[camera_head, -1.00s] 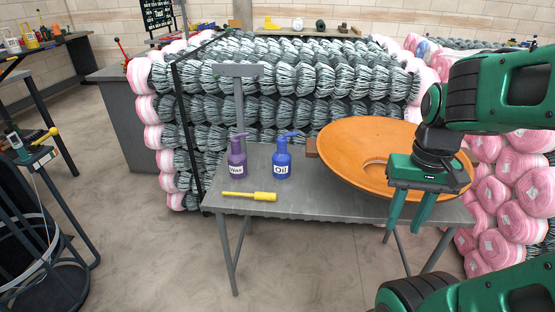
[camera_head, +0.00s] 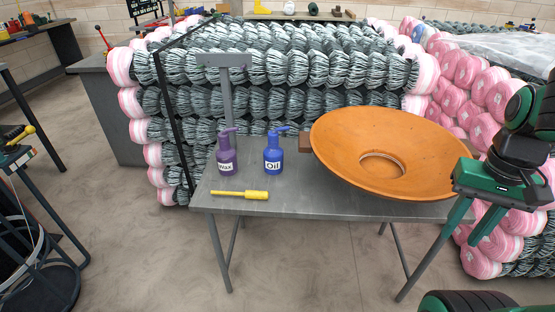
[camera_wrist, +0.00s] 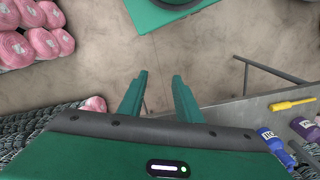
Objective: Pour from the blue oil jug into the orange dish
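The blue oil jug (camera_head: 274,155), labelled "Oil", stands upright on the grey table, just left of the orange dish. It also shows at the lower right of the wrist view (camera_wrist: 275,145). The wide orange dish (camera_head: 345,160) sits on the right part of the table, with a round recess in its middle. My gripper (camera_head: 468,228) is in front of the dish's right side, past the table's right end, with its fingers pointing down. Its two fingers are apart with nothing between them, as the wrist view shows (camera_wrist: 160,88). The dish is not visible in the wrist view.
A purple wax bottle (camera_head: 227,158) stands left of the jug. A yellow-handled screwdriver (camera_head: 240,195) lies at the front edge of the grey table (camera_head: 300,200). A brown block (camera_head: 305,143) touches or nearly touches the dish's left rim. Stacked wire rolls stand behind and right.

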